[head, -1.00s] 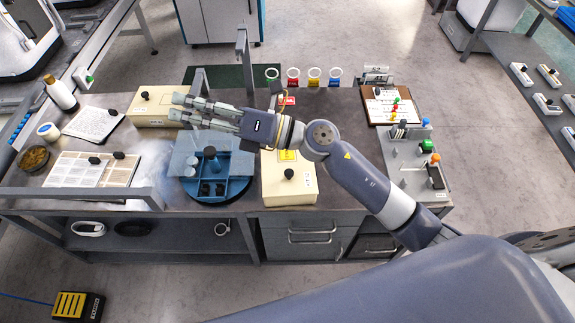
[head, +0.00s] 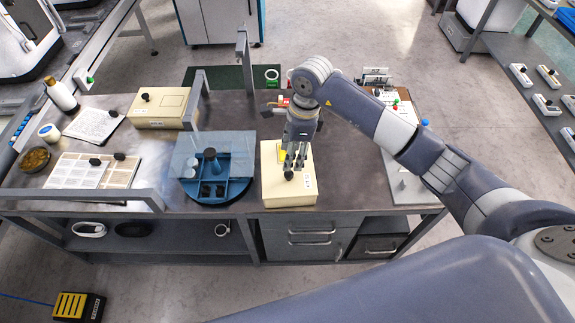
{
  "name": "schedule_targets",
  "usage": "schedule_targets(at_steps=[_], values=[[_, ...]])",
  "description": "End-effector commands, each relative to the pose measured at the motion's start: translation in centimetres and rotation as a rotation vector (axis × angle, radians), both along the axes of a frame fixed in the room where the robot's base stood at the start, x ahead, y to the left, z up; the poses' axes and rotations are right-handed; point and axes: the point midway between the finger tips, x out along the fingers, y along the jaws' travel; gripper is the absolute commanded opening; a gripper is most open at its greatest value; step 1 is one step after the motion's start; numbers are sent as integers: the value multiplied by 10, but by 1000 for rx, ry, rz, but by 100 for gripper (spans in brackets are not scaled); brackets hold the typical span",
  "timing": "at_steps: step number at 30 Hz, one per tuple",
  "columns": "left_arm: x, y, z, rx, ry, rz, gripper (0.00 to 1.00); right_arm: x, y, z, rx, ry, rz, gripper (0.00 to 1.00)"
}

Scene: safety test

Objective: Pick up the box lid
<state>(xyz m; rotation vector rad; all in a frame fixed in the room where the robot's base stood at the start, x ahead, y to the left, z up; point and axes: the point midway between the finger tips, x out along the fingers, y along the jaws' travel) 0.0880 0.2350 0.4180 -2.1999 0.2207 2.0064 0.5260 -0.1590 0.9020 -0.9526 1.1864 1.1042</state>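A beige box (head: 272,188) stands at the front middle of the workbench. Its lid (head: 305,187) is on top and carries a small black knob (head: 289,175). My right gripper (head: 294,166) points down just above this lid, close to the knob. Its two fingers look apart, with a narrow gap between them. Whether the fingertips touch the knob is hard to tell. A second beige box (head: 160,107) with a black knob stands at the back left. My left gripper is not in view.
A blue round tray (head: 235,187) with a clear cover stands just left of the front box. A grey metal frame (head: 243,70) rises behind it. Papers and a clipboard (head: 402,104) lie right, partly behind my arm. The bench strip right of the box is clear.

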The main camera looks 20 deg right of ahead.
Motion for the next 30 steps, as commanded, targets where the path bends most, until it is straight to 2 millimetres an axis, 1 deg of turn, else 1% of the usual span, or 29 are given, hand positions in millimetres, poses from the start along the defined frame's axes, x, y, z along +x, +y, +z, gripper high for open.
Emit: schedule_targets(at_steps=[3, 8, 14, 15, 18, 21, 26, 27, 28, 29, 30], values=[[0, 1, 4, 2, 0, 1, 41, 0, 3, -13, 2, 2, -1, 46], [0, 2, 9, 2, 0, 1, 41, -2, 4, -23, 2, 2, -1, 46], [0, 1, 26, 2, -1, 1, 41, -9, 6, -49, 4, 5, 0, 46], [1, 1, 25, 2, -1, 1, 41, -7, 7, -56, 5, 3, -1, 46], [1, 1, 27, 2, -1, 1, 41, -6, 8, -67, 4, 0, -2, 46], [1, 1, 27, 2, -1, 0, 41, -6, 9, -70, 4, -1, 0, 46], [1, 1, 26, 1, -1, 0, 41, -6, 9, -71, 4, -2, 1, 46], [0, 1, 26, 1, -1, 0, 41, -6, 8, -71, 4, -2, 0, 41], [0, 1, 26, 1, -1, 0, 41, -6, 8, -71, 4, -2, 0, 34], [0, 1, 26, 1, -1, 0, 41, -6, 8, -71, 4, -2, 0, 27], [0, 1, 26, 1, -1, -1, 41, -6, 8, -71, 4, -2, 0, 18]])
